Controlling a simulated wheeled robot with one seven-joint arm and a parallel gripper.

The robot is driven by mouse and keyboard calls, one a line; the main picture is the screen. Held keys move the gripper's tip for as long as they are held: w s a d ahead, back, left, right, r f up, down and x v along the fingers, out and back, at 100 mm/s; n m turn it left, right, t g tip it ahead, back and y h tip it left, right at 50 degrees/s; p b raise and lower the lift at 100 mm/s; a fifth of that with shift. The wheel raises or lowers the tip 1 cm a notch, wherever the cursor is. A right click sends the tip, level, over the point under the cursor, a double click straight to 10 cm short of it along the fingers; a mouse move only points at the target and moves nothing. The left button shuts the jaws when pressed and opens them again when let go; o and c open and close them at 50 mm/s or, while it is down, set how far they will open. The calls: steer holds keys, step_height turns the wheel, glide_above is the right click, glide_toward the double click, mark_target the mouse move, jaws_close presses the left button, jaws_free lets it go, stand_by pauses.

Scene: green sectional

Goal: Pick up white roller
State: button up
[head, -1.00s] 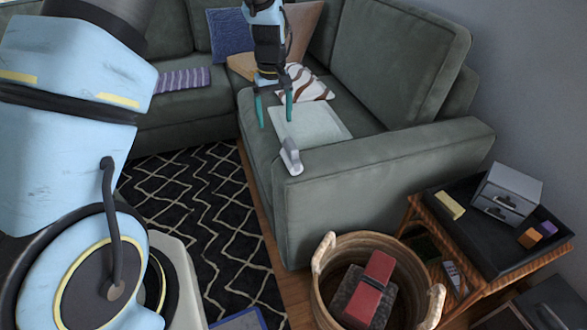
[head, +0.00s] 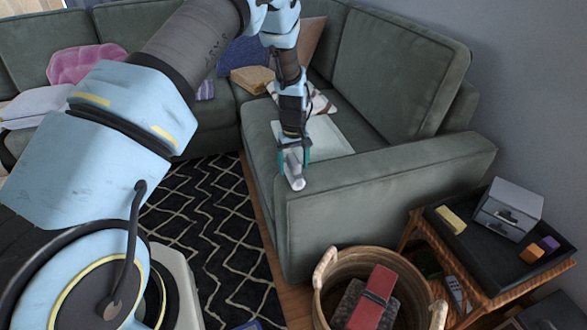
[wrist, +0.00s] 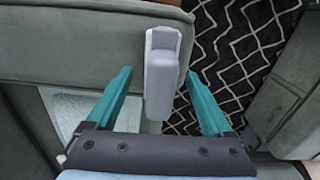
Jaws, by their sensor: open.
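In the wrist view the roller (wrist: 162,72) is a pale, elongated piece with a wider head at the far end. My gripper (head: 294,165) is above the roller in the head view, with its teal fingers pointing down. In the wrist view my open gripper (wrist: 160,85) has one finger to each side of the roller, with gaps on both sides. I cannot tell the exact height between the fingertips and the roller.
A white flat panel (head: 325,138) lies on the seat close behind my gripper. The sofa armrest (head: 390,170) rises to the right. A wicker basket (head: 325,285) with red and dark items stands in front. A side table (head: 470,262) is at the right.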

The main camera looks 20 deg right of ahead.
steer(key=shift+f, duration=0.6)
jaws_close()
